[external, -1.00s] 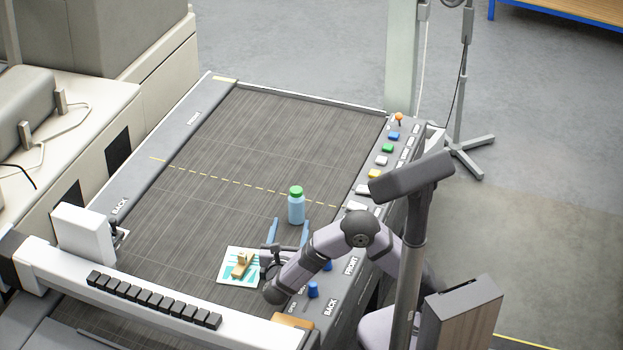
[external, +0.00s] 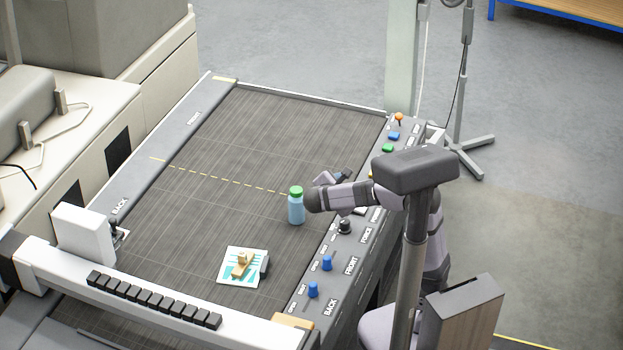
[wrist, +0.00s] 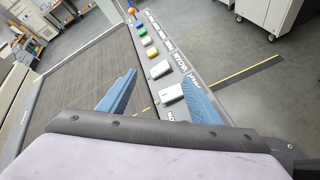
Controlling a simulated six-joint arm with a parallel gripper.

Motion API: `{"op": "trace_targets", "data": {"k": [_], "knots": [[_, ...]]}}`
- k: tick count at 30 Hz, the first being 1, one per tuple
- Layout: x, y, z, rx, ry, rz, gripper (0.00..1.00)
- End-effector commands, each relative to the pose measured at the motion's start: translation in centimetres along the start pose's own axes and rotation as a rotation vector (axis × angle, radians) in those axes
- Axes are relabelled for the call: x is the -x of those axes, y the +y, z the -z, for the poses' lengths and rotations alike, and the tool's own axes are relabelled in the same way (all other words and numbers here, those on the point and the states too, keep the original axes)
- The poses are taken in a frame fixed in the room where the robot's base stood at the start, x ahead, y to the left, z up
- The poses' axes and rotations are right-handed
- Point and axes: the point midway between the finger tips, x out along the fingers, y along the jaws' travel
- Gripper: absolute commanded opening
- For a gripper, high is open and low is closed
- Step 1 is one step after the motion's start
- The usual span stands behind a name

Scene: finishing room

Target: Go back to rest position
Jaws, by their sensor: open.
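My gripper (wrist: 160,92) shows in the wrist view as two blue fingers, spread apart with nothing between them. In the external view my gripper (external: 338,178) is above the right side of the table, by the control panel. It is just right of and behind a blue bottle with a green cap (external: 296,207), which stands upright on the table. My forearm passes close to the bottle in the picture; I cannot tell the gap.
The control panel (external: 340,252) with knobs and coloured buttons (wrist: 146,41) runs along the right edge. A printed card (external: 232,277) with a wooden-looking piece (external: 242,265) and a dark block (external: 264,264) lies near the front. The far table surface (external: 290,120) is clear.

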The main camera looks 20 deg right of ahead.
Motion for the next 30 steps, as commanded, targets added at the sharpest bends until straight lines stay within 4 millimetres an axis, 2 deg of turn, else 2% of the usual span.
{"op": "trace_targets", "data": {"k": [1,3,5,6,9,12,15,21,30], "knots": [[-1.2,-2.7,-1.2,-0.092,0.053,0.116,0.58],[-2.2,-6.7,-0.8,-0.224,0.123,0.266,0.58],[-2.5,-9.8,-0.3,-0.346,0.169,0.390,0.58],[-2.5,-11.8,0.0,-0.433,0.194,0.470,0.58],[-1.6,-15.9,0.8,-0.666,0.235,0.666,0.58],[-0.3,-18.8,1.7,-0.912,0.248,0.845,0.58],[1.0,-20.4,2.4,-1.137,0.239,0.985,0.58],[2.3,-21.6,3.2,-1.424,0.201,1.141,0.58],[2.5,-21.8,3.6,-1.493,0.189,1.174,0.58]]}}
